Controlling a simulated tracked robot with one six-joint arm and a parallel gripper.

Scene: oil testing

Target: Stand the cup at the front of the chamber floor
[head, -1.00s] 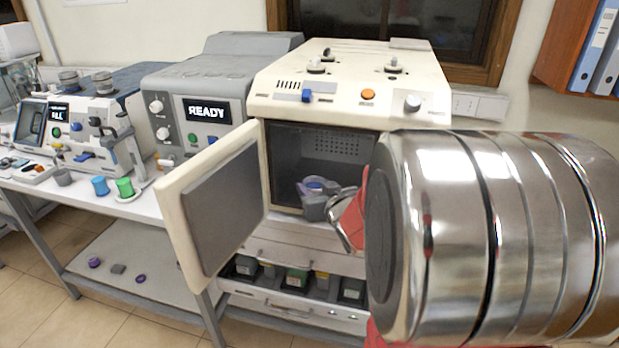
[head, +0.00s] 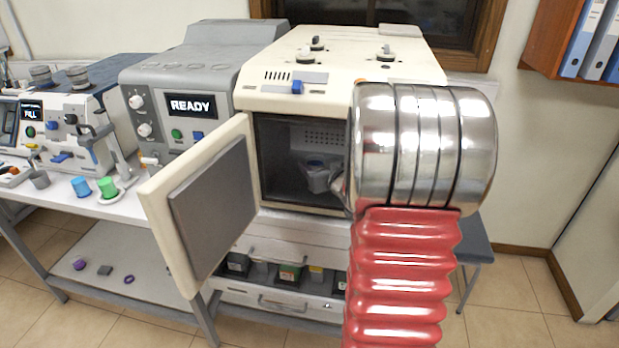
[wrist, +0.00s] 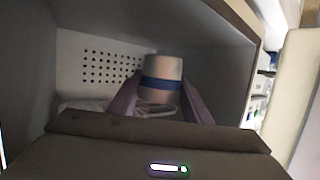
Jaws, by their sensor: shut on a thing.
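The cup (wrist: 162,67) is pale grey with a blue band and sits between the two purplish fingers of my gripper (wrist: 160,92) in the wrist view. My gripper is shut on it. In the head view the cup (head: 315,163) shows as a small bluish-topped shape inside the open chamber (head: 277,165) of the cream machine. My gripper (head: 317,178) reaches in from the right, past the chamber opening. The cup looks roughly upright. I cannot tell whether its base touches the chamber floor, as the gripper hides it.
The chamber door (head: 205,215) stands open to the left. A perforated wall (wrist: 104,70) is close behind the cup. The grey machine (head: 190,110) reading READY stands left of the chamber. A blue cup (head: 80,187) and a green cup (head: 106,187) stand on the bench.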

